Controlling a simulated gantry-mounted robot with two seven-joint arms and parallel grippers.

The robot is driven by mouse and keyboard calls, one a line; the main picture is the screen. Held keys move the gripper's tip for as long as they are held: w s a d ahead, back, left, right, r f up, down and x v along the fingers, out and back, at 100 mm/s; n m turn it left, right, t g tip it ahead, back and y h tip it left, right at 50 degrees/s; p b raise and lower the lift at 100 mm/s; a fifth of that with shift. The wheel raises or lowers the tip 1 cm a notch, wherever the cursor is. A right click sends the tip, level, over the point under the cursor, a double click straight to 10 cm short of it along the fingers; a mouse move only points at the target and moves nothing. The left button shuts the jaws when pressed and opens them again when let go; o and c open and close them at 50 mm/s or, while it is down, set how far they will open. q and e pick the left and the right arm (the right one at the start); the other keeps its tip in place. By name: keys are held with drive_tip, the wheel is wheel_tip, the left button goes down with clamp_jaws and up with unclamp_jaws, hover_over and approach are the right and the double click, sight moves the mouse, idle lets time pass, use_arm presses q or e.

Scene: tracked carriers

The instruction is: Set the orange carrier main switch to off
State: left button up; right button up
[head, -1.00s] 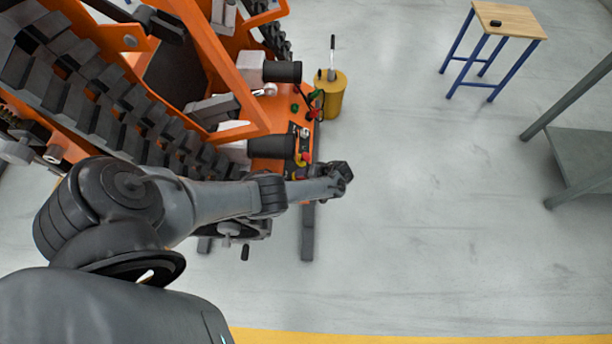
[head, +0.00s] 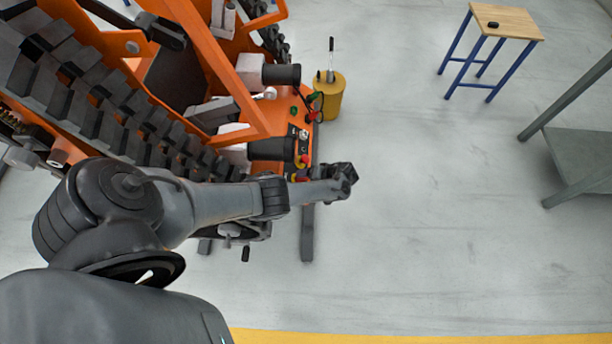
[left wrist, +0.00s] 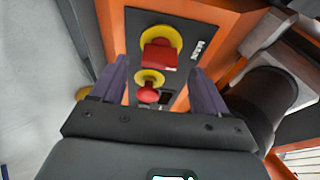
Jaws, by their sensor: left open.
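The orange carrier (head: 240,120) stands at the left in the head view. In the left wrist view its dark panel (left wrist: 195,25) bears a red switch handle (left wrist: 160,55) on a yellow disc, beside lettering that appears to read MAIN. Nearer my gripper is a red round knob (left wrist: 148,95) on a smaller yellow disc. My left gripper (head: 345,174) is open, at the carrier's control end. In the left wrist view its two fingers (left wrist: 158,68) point at the panel, one on each side of the red controls, with nothing held. I cannot tell whether they touch anything. My right gripper is not in view.
A dark cylinder (left wrist: 268,95) sticks out to the right of the panel in the left wrist view. A yellow canister (head: 329,97) stands beyond the carrier's control end. A wooden-topped stool (head: 508,22) and a grey table (head: 580,160) are farther right, with clear floor between.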

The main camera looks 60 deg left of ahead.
use_arm(q)
drive_tip(key=p+v, duration=0.2)
drive_tip(key=v, duration=0.6)
